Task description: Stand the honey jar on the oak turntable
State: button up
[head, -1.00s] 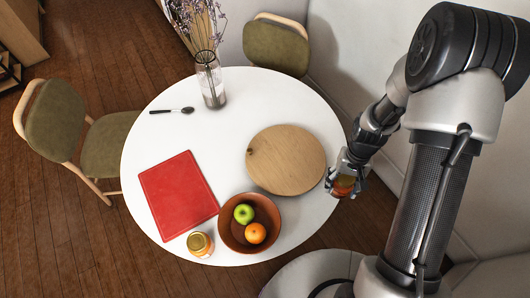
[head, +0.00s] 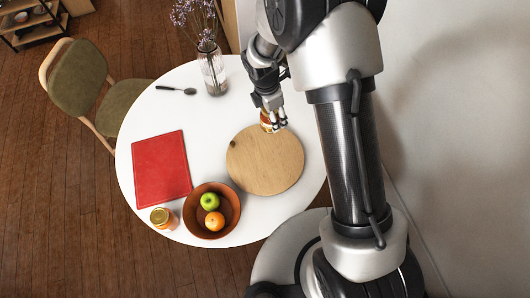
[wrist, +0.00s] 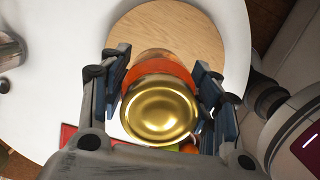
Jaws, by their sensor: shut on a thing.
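My gripper (head: 273,120) is shut on a gold-lidded jar (head: 266,121) with orange contents, at the far edge of the oak turntable (head: 265,165). In the wrist view the jar's gold lid (wrist: 160,108) and orange side show between the fingers, overlapping the turntable (wrist: 180,30). Whether its base touches the wood is hidden. A second gold-lidded jar (head: 163,217), amber with a pale label, stands on the table's near left edge. I cannot read either label, so I cannot tell for certain which is honey.
A brown bowl (head: 190,220) with a green apple and an orange stands near the turntable's near left side. A red board (head: 160,170), a dark spoon (head: 176,90) and a glass vase (head: 213,75) are on the white table (head: 220,105). The turntable's top is bare.

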jog(key=w+a+r+n+p, duration=0.1)
jog(key=w+a+r+n, duration=0.1)
jog(key=a+r+n, duration=0.35)
jog(key=n+b, duration=0.2)
jog(key=b, duration=0.3)
send_over(262, 140)
jog(key=shift+t+y, duration=0.4)
jog(key=f, duration=2.1)
jog(key=shift+s+a+f, duration=0.15)
jog(key=shift+s+a, duration=0.1)
jog(key=shift+s, duration=0.05)
jog(key=shift+f, duration=0.15)
jog(key=o, duration=1.5)
